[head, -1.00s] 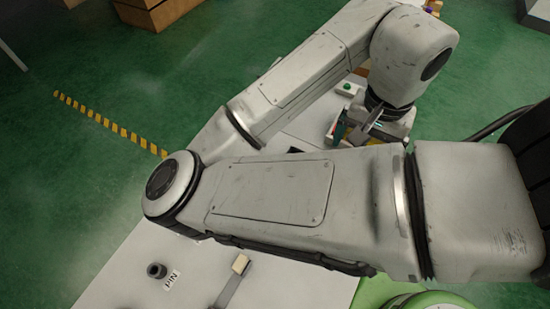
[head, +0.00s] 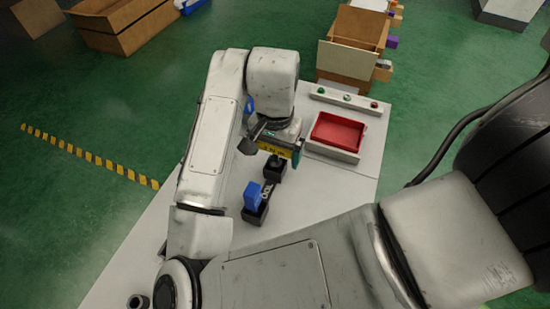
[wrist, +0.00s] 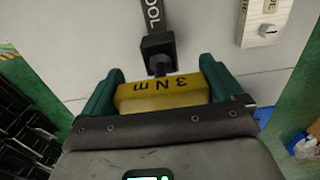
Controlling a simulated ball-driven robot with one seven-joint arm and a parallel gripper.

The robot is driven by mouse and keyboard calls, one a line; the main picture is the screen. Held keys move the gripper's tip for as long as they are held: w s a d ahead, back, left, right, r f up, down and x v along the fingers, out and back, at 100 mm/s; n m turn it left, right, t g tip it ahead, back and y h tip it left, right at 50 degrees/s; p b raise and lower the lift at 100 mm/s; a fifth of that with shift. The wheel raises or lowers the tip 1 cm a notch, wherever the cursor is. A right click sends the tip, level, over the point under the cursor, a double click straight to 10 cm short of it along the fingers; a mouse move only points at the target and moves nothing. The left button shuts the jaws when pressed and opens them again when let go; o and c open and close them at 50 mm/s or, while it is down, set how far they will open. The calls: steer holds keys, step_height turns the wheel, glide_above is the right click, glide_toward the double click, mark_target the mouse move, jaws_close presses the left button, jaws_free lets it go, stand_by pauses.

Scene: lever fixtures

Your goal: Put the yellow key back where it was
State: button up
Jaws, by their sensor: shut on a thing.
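The yellow key (wrist: 162,94), marked "3 N m", is held between the two green fingers of my gripper (wrist: 160,92) in the wrist view. The yellow key (head: 275,149) also shows under my wrist in the head view, with my gripper (head: 279,143) above the table. Just beyond the key in the wrist view is a black square piece (wrist: 158,46) with a short stub pointing at the key. A dark strip lettered "OOL" runs from it. I cannot tell whether the stub touches the key.
A blue-handled lever (head: 251,194) and a black fixture (head: 274,170) stand on the white table close to my gripper. A red tray (head: 337,133) and a button panel (head: 346,99) are to the right. A pale block with a keyhole (wrist: 268,22) shows at upper right in the wrist view.

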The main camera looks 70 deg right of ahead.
mark_target(275, 163)
steer(key=shift+f, duration=1.55)
steer(key=shift+f+b, duration=0.2)
steer(key=shift+b, duration=0.1)
steer(key=o, duration=1)
steer(key=shift+o, duration=0.2)
steer(key=shift+r, duration=0.1)
step_height(275, 163, up, 12)
steer(key=shift+r+p, duration=0.1)
steer(key=shift+p, duration=1.15)
